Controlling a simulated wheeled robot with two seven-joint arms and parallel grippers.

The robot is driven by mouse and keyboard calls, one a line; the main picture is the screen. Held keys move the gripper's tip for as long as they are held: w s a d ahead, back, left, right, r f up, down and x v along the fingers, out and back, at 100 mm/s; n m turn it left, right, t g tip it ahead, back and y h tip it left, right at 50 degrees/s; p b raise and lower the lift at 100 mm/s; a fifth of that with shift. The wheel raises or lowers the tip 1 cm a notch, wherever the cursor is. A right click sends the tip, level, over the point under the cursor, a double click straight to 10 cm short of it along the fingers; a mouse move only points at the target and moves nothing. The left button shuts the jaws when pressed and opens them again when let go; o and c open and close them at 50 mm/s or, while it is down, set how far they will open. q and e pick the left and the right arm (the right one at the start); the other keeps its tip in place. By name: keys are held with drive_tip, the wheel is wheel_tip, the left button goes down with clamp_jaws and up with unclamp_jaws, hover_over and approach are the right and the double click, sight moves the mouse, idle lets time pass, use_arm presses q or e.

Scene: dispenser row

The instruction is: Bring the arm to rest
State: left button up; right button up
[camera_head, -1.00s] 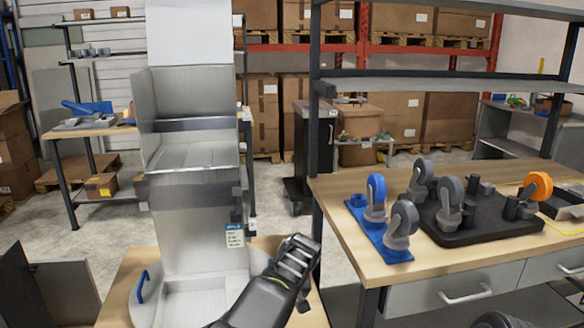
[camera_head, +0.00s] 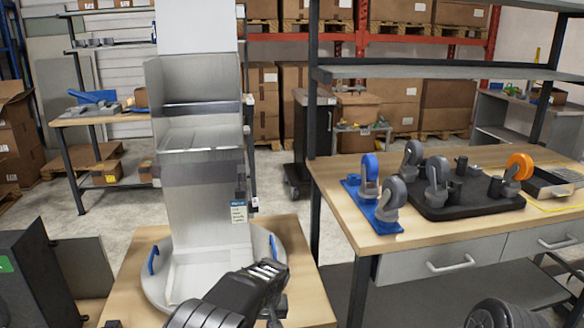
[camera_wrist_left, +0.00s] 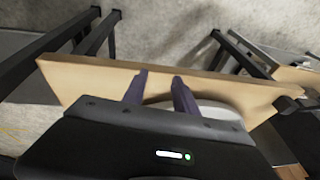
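My left arm comes in at the bottom of the head view and ends in my left gripper (camera_head: 264,274), in front of the right part of a pale round turntable. Its fingers are hard to make out there. In the left wrist view my left gripper (camera_wrist_left: 160,77) has two dark fingers spread apart with nothing between them. They show against a wooden tabletop (camera_wrist_left: 90,78), with part of the white disc (camera_wrist_left: 215,108) beside them. My right gripper is not in view.
The grey metal dispenser tower (camera_head: 205,205) stands on the turntable (camera_head: 262,246) with blue handles. At the right, a workbench (camera_head: 345,216) holds a blue plate (camera_head: 368,205) and a black tray (camera_head: 465,212) with caster wheels. A floor gap separates the benches.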

use_arm(q)
drive_tip(key=s+a+f+g+h+p, duration=0.2)
drive_tip(key=s+a+f+h, duration=0.15)
drive_tip(key=s+f, duration=1.4)
drive_tip(key=s+d+r+h, duration=0.1)
drive_tip(key=s+d, duration=0.1)
drive_tip(key=s, duration=0.8)
drive_tip(key=s+d+r+h+p, duration=0.1)
drive_tip(key=s+d+r, duration=0.1)
drive_tip(key=s, duration=0.8)
drive_tip(key=shift+s+d+r+h+p, duration=0.15)
drive_tip(key=shift+d+r+h+p, duration=0.15)
drive_tip(key=shift+d+h, duration=0.05)
drive_tip(key=shift+a, duration=0.1)
